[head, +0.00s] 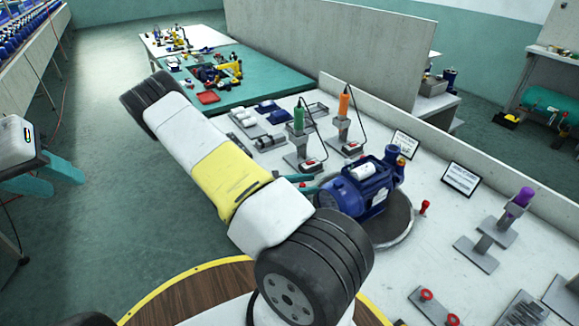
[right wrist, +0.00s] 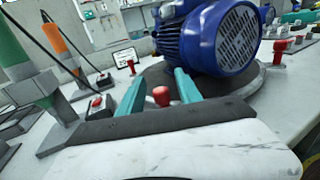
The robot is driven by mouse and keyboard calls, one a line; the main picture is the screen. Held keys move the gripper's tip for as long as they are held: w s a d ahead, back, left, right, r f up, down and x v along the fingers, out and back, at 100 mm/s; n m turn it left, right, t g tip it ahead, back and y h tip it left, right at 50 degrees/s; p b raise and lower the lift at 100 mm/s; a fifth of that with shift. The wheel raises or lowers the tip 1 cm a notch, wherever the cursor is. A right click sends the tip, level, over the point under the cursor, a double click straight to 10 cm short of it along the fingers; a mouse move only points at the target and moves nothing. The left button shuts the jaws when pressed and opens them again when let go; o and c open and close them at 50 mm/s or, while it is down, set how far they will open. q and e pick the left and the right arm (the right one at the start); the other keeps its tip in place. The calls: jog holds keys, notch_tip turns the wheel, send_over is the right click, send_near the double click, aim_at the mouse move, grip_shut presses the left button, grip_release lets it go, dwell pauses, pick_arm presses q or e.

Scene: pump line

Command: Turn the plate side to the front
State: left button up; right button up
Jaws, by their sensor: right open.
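The blue pump (head: 360,190) stands on a grey round turntable (head: 398,232). Its grilled fan end (right wrist: 238,40) faces right and towards the camera in the right wrist view. In the head view a small pale patch (head: 379,198) shows on its right-hand side; I cannot tell whether it is the plate. My right gripper (head: 305,183) is at the turntable's left edge. Its teal fingers (right wrist: 157,88) are apart, with a red knob (right wrist: 161,96) seen between them, not visibly gripped. My left gripper (head: 68,184) is far left, away from the bench, fingers apart and empty.
Red knobs also show at the turntable's right (head: 424,207) and behind it (right wrist: 131,67). A green-handled tool (head: 299,118) and an orange-handled tool (head: 344,104) stand in holders behind my right gripper. Sign cards (head: 461,179) stand along the back wall.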

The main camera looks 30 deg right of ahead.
jog(key=shift+x, duration=0.85)
grip_shut()
dwell(0.8)
